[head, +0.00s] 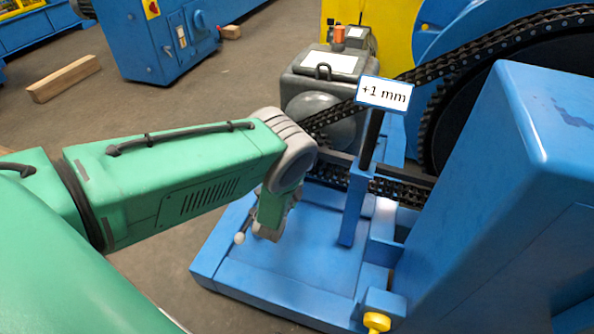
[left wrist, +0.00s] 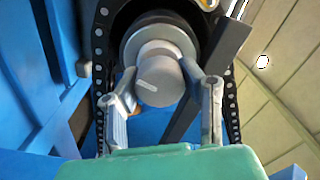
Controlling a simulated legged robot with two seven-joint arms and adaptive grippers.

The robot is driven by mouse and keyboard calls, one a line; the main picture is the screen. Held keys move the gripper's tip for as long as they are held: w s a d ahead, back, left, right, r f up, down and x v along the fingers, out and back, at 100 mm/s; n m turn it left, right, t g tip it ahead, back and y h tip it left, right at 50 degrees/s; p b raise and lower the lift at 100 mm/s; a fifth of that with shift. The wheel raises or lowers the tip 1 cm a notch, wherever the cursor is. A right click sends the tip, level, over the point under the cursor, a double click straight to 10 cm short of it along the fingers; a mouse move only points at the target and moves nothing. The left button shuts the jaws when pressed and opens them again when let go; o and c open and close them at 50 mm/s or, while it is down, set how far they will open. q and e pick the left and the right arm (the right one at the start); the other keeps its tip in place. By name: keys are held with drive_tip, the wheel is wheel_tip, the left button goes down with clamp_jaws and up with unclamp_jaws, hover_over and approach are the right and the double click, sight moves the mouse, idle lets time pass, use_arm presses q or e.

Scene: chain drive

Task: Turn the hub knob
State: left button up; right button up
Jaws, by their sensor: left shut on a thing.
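The hub knob (left wrist: 158,84) is a grey round cap with a short white mark on its face, in the middle of the left wrist view. My left gripper (left wrist: 160,72) has a finger on each side of the knob and is shut on it. The mark slants slightly. In the head view my green left arm reaches in from the left, and its gripper (head: 268,228) points down over the blue base (head: 290,270). The knob is hidden there. A black chain (left wrist: 98,75) runs on both sides of the hub. My right gripper is not in view.
A sign reading "+1 mm" (head: 382,94) stands on a blue post (head: 355,205) right of my arm. A grey motor (head: 325,75) stands behind. A large blue housing (head: 500,200) fills the right. A yellow knob (head: 377,321) is at the front. Floor at left is mostly clear.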

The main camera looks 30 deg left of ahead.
use_arm(q)
drive_tip(key=shift+s+d+f, duration=0.15)
drive_tip(key=shift+s+f, duration=0.1)
drive_tip(key=shift+f, duration=0.1)
drive_tip(key=o, duration=1.2)
drive_tip(key=shift+c, duration=0.2)
drive_tip(key=shift+w+r, duration=0.1)
drive_tip(key=shift+r, duration=0.05)
drive_tip(key=v, duration=1.2)
